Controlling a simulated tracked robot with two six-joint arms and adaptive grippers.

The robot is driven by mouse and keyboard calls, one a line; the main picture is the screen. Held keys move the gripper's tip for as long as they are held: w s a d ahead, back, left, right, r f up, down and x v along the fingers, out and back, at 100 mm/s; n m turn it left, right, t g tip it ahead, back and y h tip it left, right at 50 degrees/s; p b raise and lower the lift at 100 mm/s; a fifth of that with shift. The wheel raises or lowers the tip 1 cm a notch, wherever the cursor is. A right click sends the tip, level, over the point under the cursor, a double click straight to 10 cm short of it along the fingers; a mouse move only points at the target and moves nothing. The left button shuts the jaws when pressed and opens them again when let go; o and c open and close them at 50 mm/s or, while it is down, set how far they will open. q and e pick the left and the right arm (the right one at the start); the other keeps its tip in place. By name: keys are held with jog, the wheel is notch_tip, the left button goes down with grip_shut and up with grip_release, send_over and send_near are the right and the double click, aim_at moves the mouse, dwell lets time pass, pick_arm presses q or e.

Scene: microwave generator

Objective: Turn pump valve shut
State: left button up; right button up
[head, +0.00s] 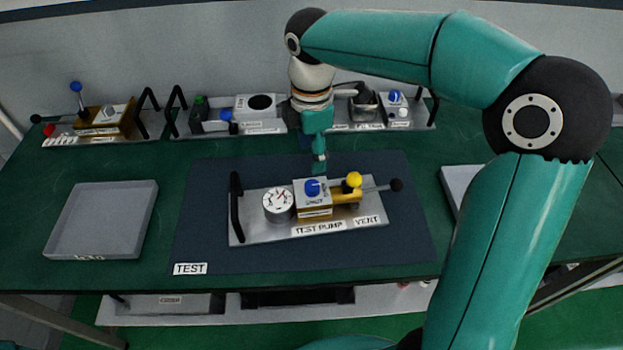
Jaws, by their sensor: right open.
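The test pump (344,220) is a metal plate on the dark test mat, with a black handle at its left end. It carries a round gauge (278,204), a block with a blue knob (312,187), a yellow knob (354,180) over a brass part, and a lever with a black ball end (396,185). My right gripper (319,166) is open and points down just behind the blue knob; contact cannot be told. My left gripper is not in view.
The dark mat (205,235) lies on a green bench. An empty grey tray (103,218) is at the left, and another tray (456,182) is partly hidden by my right arm. Modules with black handles line the back, including a brass-coloured one (108,118).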

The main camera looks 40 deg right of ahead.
aim_at(312, 186)
jog(key=f, duration=0.9)
jog(key=shift+s+f, duration=0.2)
jog(key=shift+f, duration=0.15)
